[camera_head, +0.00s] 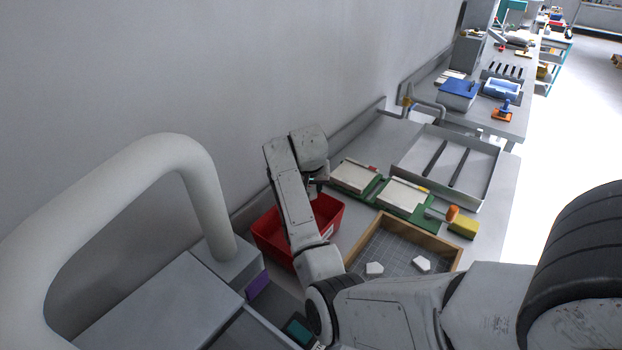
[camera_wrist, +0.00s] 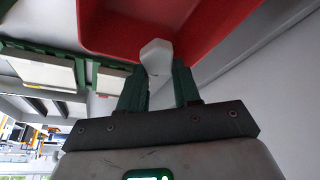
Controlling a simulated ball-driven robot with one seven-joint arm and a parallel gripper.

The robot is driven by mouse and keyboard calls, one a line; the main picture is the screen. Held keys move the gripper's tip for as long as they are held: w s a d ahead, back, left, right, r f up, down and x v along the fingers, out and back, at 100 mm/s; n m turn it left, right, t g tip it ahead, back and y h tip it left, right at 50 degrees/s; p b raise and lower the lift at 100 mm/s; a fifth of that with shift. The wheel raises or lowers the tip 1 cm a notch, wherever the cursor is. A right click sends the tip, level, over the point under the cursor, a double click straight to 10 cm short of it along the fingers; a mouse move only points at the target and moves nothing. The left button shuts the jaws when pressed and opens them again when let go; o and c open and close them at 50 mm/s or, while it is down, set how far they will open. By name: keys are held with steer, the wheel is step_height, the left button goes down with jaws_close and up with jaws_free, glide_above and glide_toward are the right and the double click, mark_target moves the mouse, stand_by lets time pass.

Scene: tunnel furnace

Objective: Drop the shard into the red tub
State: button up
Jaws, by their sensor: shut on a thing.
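The red tub (camera_head: 268,236) stands on the bench against the wall in the head view, partly hidden behind my arm. In the wrist view the red tub (camera_wrist: 215,60) fills the top of the picture, with its rim beside my fingertips. My gripper (camera_wrist: 158,75) is shut on a white shard (camera_wrist: 157,53), held at the tips of its green fingers. The shard shows against the tub's interior; I cannot tell its height over the tub floor. In the head view my gripper is mostly hidden by the arm. Two more white shards (camera_head: 374,269) (camera_head: 421,264) lie in the wooden tray (camera_head: 353,251).
Green holders with cream slabs (camera_head: 404,194) lie right of the tub. A grey metal tray (camera_head: 483,165) sits behind them. A yellow block (camera_head: 463,228) and an orange-ended tool (camera_head: 452,212) are near the bench edge. A thick pale pipe (camera_head: 150,150) rises at left.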

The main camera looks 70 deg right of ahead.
steer(key=shift+f+b, duration=3.2)
steer(key=shift+f, duration=2.7)
steer(key=o, duration=1.1)
steer(key=v, duration=1.1)
steer(key=shift+b, duration=0.35)
steer(key=shift+f, duration=0.1)
